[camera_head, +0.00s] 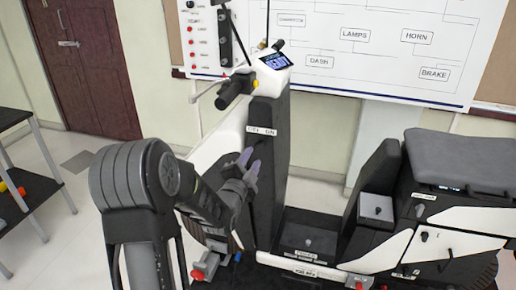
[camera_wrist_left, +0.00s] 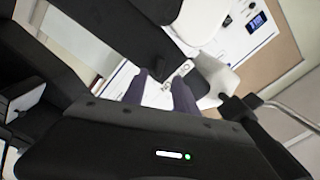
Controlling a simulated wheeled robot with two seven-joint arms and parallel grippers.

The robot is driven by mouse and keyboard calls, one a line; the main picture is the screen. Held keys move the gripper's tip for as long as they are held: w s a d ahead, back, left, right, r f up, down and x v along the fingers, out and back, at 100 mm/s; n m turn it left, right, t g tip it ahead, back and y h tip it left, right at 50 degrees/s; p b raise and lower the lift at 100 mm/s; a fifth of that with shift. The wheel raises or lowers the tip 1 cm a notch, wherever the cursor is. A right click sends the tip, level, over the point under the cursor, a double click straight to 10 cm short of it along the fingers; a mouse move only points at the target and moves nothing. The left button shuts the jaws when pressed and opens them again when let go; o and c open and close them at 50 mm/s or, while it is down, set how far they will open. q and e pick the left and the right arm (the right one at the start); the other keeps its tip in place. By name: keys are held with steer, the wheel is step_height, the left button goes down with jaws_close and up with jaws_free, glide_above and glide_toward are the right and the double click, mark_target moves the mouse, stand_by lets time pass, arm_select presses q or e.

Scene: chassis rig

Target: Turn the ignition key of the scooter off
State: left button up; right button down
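The scooter's black front column (camera_head: 269,165) stands upright in the middle of the head view, with a white OFF/ON label (camera_head: 262,131) on it. My left gripper (camera_head: 250,160) is just below this label, its purple-grey fingers pointing at the column. In the left wrist view the fingers (camera_wrist_left: 160,88) stand apart with a pale gap between them, so it is open. The dash display (camera_head: 276,61) is lit and seems to read READY. My right gripper is not in view.
The handlebar grip (camera_head: 233,90) and brake lever stick out left above my gripper. The scooter seat (camera_head: 462,160) and side panels with small switches are at the right. A wiring board (camera_head: 400,45) hangs behind. A dark shelf (camera_head: 25,200) stands at the far left.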

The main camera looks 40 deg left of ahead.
mark_target(259, 147)
arm_select(q)
steer(key=p+x, duration=0.1)
steer(key=x, duration=0.5)
steer(key=shift+w+a+p, duration=0.2)
steer(key=shift+w+p, duration=0.15)
steer(key=shift+p, duration=0.05)
steer(key=shift+c, duration=0.4)
jaws_close()
